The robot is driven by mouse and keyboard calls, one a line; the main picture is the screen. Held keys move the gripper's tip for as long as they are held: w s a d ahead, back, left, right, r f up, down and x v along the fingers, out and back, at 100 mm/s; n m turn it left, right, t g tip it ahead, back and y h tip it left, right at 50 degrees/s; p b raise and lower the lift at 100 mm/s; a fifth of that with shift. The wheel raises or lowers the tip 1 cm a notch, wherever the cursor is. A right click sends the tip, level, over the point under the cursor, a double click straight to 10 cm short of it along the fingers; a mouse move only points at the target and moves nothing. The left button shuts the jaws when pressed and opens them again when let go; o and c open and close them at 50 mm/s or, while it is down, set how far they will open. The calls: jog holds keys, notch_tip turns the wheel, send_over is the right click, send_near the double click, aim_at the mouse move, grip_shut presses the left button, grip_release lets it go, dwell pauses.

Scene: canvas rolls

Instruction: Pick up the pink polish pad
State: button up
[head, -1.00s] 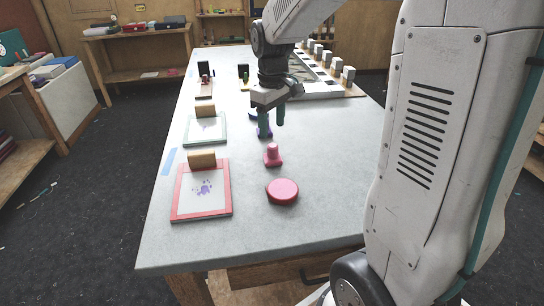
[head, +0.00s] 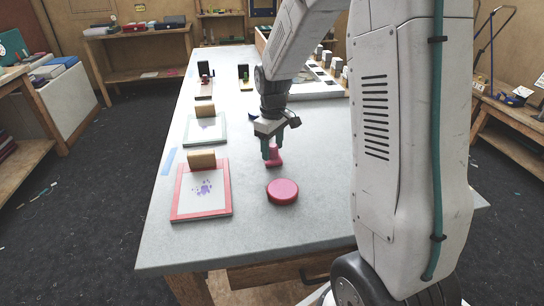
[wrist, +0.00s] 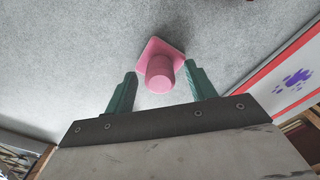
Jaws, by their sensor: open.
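A pink piece with a squarish base and a round upright knob (head: 274,161) stands on the grey table, partly hidden behind my fingers. It also shows in the wrist view (wrist: 159,74), centred between the fingers. A round, darker pink disc (head: 282,191) lies on the table nearer the front; the pictures do not settle which of the two is called the polish pad. My gripper (head: 272,154) is open, pointing down over the knobbed piece. In the wrist view the green fingers (wrist: 161,72) are on either side of the knob, with gaps showing; its height above the table is unclear.
A red-framed print (head: 202,205) with a purple splotch and a wooden block (head: 202,160) lie to the left. A green-framed one (head: 205,128) is behind it. The table (head: 250,240) is clear at the front. Small blocks stand at the back right.

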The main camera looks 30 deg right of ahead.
aim_at(272, 145)
jog(key=shift+c, duration=0.3)
jog(key=c, duration=1)
jog(key=shift+r, duration=0.1)
jog(key=shift+r, duration=0.5)
notch_tip(272, 145, up, 2)
jog(key=shift+r, duration=0.25)
jog(key=s+d, duration=0.3)
jog(key=s, duration=0.1)
jog(key=s+d+r, duration=0.1)
jog(key=s+d, duration=0.2)
jog(key=s, duration=0.1)
jog(key=s+d, duration=0.3)
jog(key=s, duration=0.1)
jog(key=shift+s+d+r, duration=0.15)
jog(key=shift+s+d, duration=0.2)
jog(key=shift+s, duration=0.05)
